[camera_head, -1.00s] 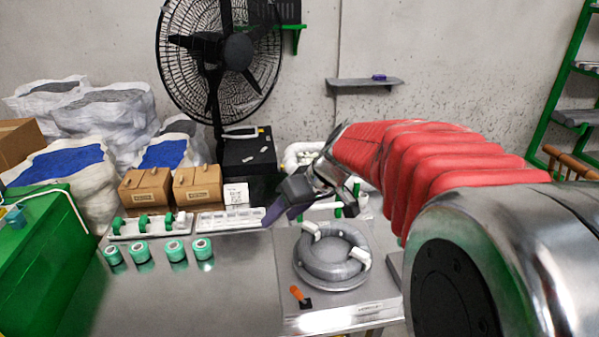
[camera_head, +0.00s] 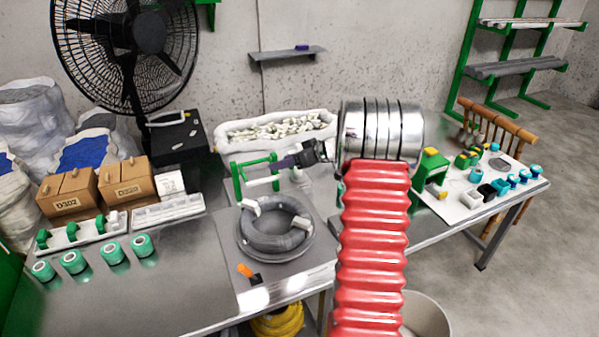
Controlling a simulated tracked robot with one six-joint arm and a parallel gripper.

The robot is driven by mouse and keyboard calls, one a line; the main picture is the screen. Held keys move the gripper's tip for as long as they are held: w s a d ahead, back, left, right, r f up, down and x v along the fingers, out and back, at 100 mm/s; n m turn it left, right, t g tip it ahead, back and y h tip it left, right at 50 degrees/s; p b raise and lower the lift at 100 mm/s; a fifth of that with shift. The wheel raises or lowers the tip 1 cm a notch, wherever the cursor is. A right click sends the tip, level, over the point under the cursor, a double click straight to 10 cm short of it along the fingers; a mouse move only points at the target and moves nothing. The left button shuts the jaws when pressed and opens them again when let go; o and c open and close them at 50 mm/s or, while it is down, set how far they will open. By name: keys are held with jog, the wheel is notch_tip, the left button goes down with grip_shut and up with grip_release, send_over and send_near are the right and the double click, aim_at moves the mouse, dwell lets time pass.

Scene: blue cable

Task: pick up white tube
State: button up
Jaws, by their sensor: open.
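A short white tube (camera_head: 262,181) lies roughly level at the green stand (camera_head: 238,180), behind the grey coil. My gripper (camera_head: 284,162) reaches in from the right, just above and to the right of the tube. Its jaws are open and look empty. They appear apart from the tube, though they are small and partly blurred here. My red arm sleeve and silver wrist are on the right of the gripper.
A grey coil with white clips (camera_head: 275,238) lies on a round plate in front. An orange-handled tool (camera_head: 245,270) lies nearer. A white bin (camera_head: 275,132) of small pale pieces stands behind. Green rolls (camera_head: 115,253) and trays are left. A side table (camera_head: 468,185) holds coloured parts.

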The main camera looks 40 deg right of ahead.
jog(key=s+d+f+t+h, duration=0.1)
jog(key=d+f, duration=0.3)
jog(key=d, duration=0.4)
jog(key=s+d+f+t+h, duration=0.1)
jog(key=d+f+h, duration=0.1)
jog(key=d+f, duration=0.3)
jog(key=d, duration=0.4)
jog(key=shift+s+f+m+t, duration=0.3)
jog(key=shift+s+m+t, duration=0.1)
jog(key=shift+a, duration=0.1)
jog(key=x, duration=0.8)
jog(key=shift+w+f, duration=0.15)
jog(key=shift+w, duration=0.15)
jog(key=shift+x, duration=2.6)
jog(key=shift+a, duration=0.1)
jog(key=shift+c, duration=0.2)
jog(key=c, duration=1.1)
